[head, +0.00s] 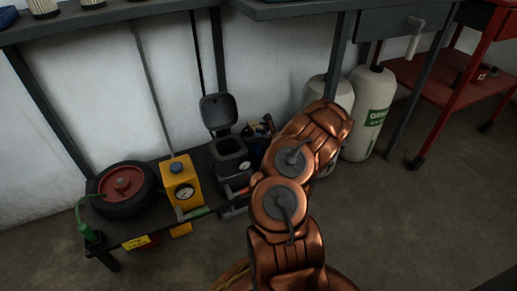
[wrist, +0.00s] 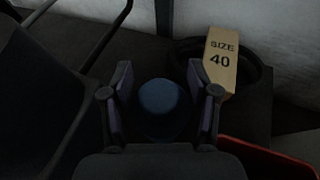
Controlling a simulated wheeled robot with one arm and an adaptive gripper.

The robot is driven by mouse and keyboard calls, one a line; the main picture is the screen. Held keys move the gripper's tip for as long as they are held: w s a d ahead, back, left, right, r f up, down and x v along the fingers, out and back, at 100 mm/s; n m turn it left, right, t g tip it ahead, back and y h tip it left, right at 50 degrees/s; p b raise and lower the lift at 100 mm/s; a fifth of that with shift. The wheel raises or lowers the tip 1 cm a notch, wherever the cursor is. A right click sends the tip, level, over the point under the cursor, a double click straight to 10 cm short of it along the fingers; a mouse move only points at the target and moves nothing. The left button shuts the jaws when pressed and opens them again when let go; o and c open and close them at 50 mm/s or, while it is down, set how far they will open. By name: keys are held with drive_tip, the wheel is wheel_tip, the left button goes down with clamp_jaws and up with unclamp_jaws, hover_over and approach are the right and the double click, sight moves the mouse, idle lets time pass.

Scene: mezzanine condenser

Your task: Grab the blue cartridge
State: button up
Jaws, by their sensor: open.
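The blue cartridge (wrist: 163,108) shows in the wrist view as a dark blue rounded top, low in the middle of the picture. My gripper (wrist: 158,80) is open, with one finger on each side of it. I cannot tell whether the fingers touch it. The lower part of the cartridge is hidden. In the head view my copper arm hides the gripper, and I cannot make out the cartridge there.
A tan box marked SIZE 40 (wrist: 221,60) stands by a black ring to the right. A red edge (wrist: 265,158) lies lower right. The low black shelf holds an open-lidded black container (head: 230,150), a yellow gauge unit (head: 181,184) and a red-hubbed wheel (head: 122,186). White cylinders (head: 370,110) stand right.

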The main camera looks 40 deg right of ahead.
drive_tip(key=shift+c, duration=0.3)
drive_tip(key=c, duration=0.7)
clamp_jaws()
drive_tip(key=shift+s+f, duration=0.1)
